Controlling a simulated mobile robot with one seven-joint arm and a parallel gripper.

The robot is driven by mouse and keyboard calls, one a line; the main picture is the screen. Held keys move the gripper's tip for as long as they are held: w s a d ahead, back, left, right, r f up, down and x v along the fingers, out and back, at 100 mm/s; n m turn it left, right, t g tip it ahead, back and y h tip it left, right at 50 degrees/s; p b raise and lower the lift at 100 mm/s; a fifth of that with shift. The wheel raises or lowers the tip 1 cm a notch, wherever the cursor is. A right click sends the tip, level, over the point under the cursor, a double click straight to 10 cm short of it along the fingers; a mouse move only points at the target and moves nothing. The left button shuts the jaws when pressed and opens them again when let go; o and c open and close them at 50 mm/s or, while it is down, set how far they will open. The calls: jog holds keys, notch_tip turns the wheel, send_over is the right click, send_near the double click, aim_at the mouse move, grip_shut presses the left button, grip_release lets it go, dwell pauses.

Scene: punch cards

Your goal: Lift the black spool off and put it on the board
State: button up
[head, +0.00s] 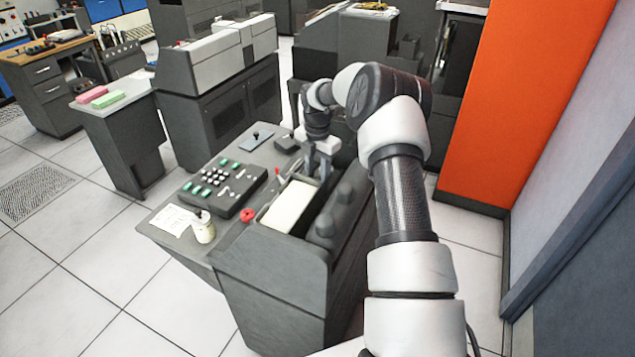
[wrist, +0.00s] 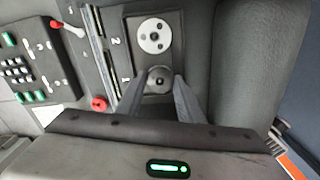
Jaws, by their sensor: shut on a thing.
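My gripper (head: 317,170) points down over the console, past the far end of the cream card tray. In the wrist view its two fingers (wrist: 162,84) close on a small round dark-grey piece with a dark centre, which I take to be the black spool (wrist: 160,77). Whether it still touches the surface below cannot be told. A white disc with several holes (wrist: 153,36) lies just beyond it on a dark plate. In the head view the spool is hidden by the gripper. A small blue-grey board (head: 250,141) with a knob or peg lies on the console, left of the gripper.
A black keypad (head: 222,188) with green and white keys sits on the console. A dark block (head: 287,145) stands between board and gripper. A cream pot (head: 203,230), a paper sheet (head: 172,220) and a red knob (head: 248,214) are nearer. An orange panel (head: 525,100) rises at right.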

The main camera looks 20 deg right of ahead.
jog(key=shift+r, duration=0.1)
notch_tip(320, 180, up, 14)
jog(key=p, duration=0.3)
jog(key=shift+p, duration=0.35)
dwell(0.3)
